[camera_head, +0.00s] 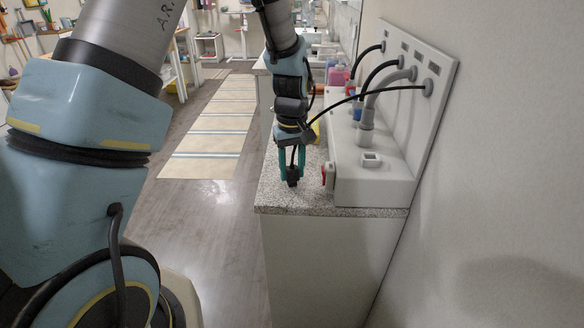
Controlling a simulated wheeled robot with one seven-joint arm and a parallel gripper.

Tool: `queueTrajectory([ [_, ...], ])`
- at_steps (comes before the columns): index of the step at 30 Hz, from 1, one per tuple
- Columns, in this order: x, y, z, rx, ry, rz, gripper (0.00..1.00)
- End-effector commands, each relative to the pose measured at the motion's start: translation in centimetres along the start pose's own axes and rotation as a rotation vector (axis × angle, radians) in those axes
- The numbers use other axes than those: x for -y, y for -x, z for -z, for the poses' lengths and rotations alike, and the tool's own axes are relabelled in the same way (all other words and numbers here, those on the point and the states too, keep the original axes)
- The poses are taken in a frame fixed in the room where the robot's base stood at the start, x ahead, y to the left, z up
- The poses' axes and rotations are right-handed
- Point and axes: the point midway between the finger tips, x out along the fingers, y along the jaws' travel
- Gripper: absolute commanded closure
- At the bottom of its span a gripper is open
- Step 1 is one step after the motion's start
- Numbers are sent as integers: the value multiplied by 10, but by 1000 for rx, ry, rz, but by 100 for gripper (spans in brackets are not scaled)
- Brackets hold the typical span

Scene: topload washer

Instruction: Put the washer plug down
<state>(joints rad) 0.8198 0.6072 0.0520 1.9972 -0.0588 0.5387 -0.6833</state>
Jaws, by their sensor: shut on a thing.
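My gripper (291,178) hangs fingers-down over the speckled countertop (290,200), close to its left edge and front corner. Its teal fingers are shut on a small black plug (292,175). A black cable curves from the upper right of the white back panel toward my gripper, and a thin black lead runs down between the fingers to the plug. The plug is very low over the counter; I cannot tell whether it touches the surface.
A white unit (375,185) with a tall back panel (436,75), hoses and a red part (328,174) stands just right of my gripper. Colored bottles (337,76) stand farther back. Little bare countertop lies around the plug; the floor drops away on the left.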

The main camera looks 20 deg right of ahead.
Motion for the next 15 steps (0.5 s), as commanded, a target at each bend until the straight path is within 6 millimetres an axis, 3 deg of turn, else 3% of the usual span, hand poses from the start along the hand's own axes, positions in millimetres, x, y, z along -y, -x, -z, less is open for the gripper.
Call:
queueTrajectory([
  [6, 0, -4, 0, 0, 0, 0, 100],
  [7, 0, -3, 0, 0, 0, 0, 54],
  [15, 0, -3, 0, 0, 0, 0, 26],
])
